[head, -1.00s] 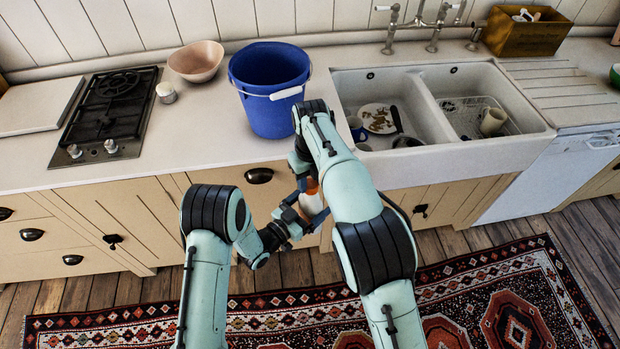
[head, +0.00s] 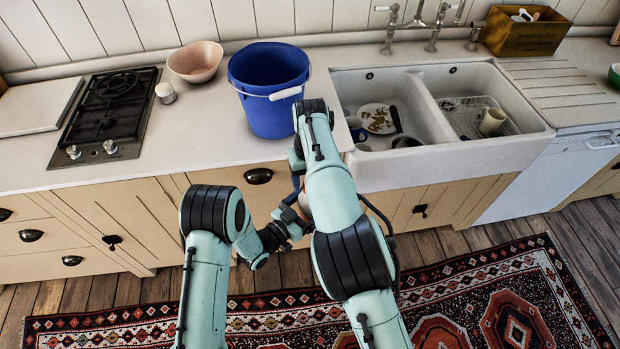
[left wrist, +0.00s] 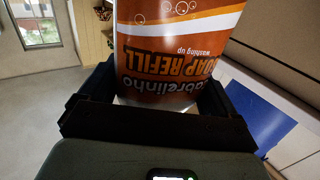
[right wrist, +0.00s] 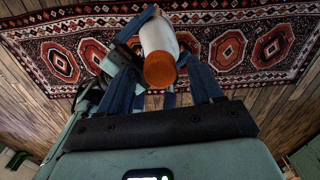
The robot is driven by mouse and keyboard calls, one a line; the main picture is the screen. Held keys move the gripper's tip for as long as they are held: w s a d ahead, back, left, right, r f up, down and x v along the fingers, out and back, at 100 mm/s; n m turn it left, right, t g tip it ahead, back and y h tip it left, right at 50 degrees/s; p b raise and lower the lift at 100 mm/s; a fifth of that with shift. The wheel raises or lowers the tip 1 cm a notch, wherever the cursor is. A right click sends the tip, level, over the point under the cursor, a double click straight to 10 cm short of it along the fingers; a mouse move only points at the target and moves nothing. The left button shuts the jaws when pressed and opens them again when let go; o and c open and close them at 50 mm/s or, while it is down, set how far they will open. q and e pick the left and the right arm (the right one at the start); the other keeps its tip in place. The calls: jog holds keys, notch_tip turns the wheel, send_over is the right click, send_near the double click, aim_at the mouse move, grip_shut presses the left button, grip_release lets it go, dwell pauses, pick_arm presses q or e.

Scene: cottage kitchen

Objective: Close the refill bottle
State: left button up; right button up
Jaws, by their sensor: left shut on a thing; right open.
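The refill bottle shows close up in the left wrist view (left wrist: 180,45), with a brown-orange "SOAP REFILL" label that reads upside down. My left gripper (head: 290,222) is shut around its body in front of the counter. In the right wrist view, the bottle has a pale body and a round orange top (right wrist: 160,70) facing the camera. My right gripper (right wrist: 163,82) is open, and the orange top appears between its fingers, with no clear contact. In the head view, my right arm hides the right gripper and most of the bottle. No separate cap can be made out.
The blue bucket (head: 270,110) stands at the counter's front edge, just beyond my right arm. The double sink (head: 450,155) is to its right, the gas hob (head: 108,110) to its left. A patterned rug (head: 490,310) lies on the floor below.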

jog(key=shift+r, duration=2.15)
jog(key=shift+c, duration=0.4)
